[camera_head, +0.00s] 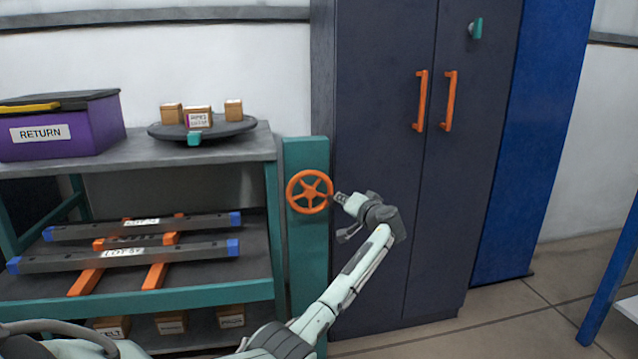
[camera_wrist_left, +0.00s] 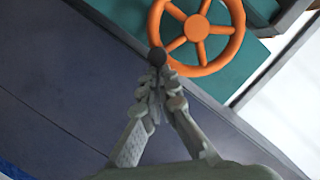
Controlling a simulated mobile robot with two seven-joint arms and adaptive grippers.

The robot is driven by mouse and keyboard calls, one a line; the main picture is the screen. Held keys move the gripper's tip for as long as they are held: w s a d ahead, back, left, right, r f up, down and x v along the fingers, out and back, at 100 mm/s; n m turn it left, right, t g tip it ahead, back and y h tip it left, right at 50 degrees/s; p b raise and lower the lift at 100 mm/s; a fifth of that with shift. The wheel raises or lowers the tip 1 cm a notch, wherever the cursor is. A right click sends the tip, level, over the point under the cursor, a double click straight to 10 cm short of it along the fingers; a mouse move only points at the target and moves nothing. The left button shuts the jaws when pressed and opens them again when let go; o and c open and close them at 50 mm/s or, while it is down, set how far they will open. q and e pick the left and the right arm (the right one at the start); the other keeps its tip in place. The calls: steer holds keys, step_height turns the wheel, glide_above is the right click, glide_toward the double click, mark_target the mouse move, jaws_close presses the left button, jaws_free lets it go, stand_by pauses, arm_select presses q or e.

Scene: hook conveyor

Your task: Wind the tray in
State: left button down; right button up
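An orange five-spoke handwheel (camera_head: 309,192) is mounted on a teal post (camera_head: 306,250) at the right end of the shelf unit. It also shows in the left wrist view (camera_wrist_left: 200,30), with a small dark knob (camera_wrist_left: 157,57) at its rim. My left gripper (camera_head: 341,198) is at the wheel's right rim. In the left wrist view its fingers (camera_wrist_left: 156,75) converge at the knob and look shut on it. A round dark tray (camera_head: 234,129) with several small boxes lies on the shelf top. My right gripper is not in view.
A purple RETURN bin (camera_head: 85,130) stands on the shelf top at left. Labelled dark bars (camera_head: 190,251) lie across orange strips on the middle shelf. Boxes (camera_head: 231,316) sit below. A dark cabinet (camera_head: 385,260) with orange handles stands close behind my left gripper.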

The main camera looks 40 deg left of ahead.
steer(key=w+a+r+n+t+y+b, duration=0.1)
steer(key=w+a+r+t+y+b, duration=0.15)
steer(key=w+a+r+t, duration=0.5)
arm_select(q)
steer(key=s+a+f+m+y, duration=0.1)
steer(key=f+m, duration=0.1)
steer(key=m, duration=0.3)
steer(key=s+a+f+m+t+y+p, duration=0.1)
steer(key=s+a+f+m, duration=0.1)
steer(key=m, duration=0.3)
steer(key=s+a+f+m+y, duration=0.1)
steer(key=s+f+m, duration=0.1)
steer(key=m, duration=0.3)
steer(key=shift+a+f+m+p, duration=0.3)
steer(key=shift+f, duration=0.45)
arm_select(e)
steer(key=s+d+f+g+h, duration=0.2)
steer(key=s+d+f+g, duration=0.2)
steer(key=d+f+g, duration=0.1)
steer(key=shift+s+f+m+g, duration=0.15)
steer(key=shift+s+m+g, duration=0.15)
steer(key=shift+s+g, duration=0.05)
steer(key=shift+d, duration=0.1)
